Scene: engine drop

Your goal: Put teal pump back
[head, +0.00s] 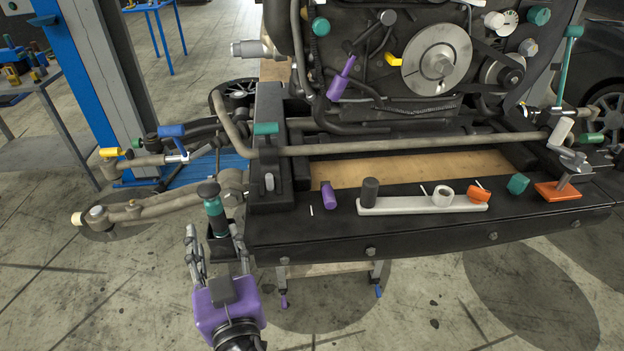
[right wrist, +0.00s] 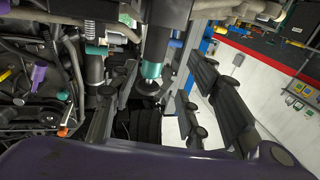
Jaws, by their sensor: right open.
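The teal pump (head: 214,215), a teal cylinder with a dark top, stands upright at the left front corner of the engine bay. Its lower end meets a dark block or holder (head: 222,246), and I cannot tell whether it is seated there. My right gripper (head: 213,236), with a purple body, is open just in front of it, one finger on each side. In the right wrist view, a dark cylinder with a teal band (right wrist: 152,70) sits between the spread fingers. I see no clear contact. My left gripper is not in view.
The black front beam (head: 400,235) lies right of the gripper. It carries a white tray (head: 410,208), a purple cylinder (head: 328,195) and an orange block (head: 558,191). A brown suspension arm (head: 140,211) is close on the left. Open floor lies in front.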

